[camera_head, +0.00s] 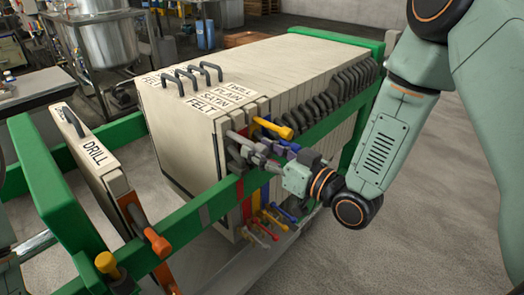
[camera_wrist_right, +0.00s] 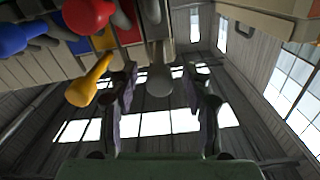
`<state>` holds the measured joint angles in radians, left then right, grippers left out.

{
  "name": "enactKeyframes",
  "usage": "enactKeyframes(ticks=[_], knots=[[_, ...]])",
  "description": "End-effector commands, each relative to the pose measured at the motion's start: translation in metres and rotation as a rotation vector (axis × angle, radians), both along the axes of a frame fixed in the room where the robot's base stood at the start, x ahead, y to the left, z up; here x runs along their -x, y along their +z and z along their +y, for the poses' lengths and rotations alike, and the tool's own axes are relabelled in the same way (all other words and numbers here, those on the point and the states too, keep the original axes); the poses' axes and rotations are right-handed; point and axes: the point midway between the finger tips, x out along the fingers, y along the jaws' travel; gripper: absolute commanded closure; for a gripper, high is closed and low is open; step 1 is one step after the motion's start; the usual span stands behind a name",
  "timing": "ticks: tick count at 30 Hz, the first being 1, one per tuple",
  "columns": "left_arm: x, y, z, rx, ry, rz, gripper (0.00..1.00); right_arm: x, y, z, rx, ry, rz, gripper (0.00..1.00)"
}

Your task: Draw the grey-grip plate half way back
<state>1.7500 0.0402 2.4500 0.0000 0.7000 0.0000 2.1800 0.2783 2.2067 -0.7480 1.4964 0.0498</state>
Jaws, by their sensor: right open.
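The pack of pale plates (camera_head: 270,75) stands in the green frame, with labels such as FELT and PLAIN on the near tops. My right gripper (camera_head: 262,152) is at the pack's near right edge, among coloured side grips, and is open. In the right wrist view, a grey grip (camera_wrist_right: 158,82) shows between the open fingers (camera_wrist_right: 161,72), with no clear contact. A yellow grip (camera_wrist_right: 88,84), a red grip (camera_wrist_right: 88,14) and a blue grip (camera_wrist_right: 12,38) are to its left. In the head view my gripper partly hides the grips. My left gripper is out of view.
A separate DRILL plate (camera_head: 92,152) with orange grips stands apart at the left, leaving a gap before the pack. The green side rail (camera_head: 215,200) runs just below my right gripper. Several dark grips (camera_head: 335,95) line the pack farther back.

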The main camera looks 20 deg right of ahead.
Motion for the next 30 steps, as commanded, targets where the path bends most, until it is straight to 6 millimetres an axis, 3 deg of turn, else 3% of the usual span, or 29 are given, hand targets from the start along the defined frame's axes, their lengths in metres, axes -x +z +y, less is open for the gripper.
enactKeyframes(ticks=[9,26,30], knots=[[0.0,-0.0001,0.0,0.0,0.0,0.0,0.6,-0.0012,0.0,0.0008,-0.001,0.0,0.001,0.51],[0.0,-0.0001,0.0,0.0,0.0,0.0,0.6,-0.001,-0.0001,0.0008,-0.001,0.0,0.001,0.99],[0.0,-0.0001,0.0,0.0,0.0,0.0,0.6,-0.001,-0.0002,0.0009,-0.001,0.0,0.001,1.0]])
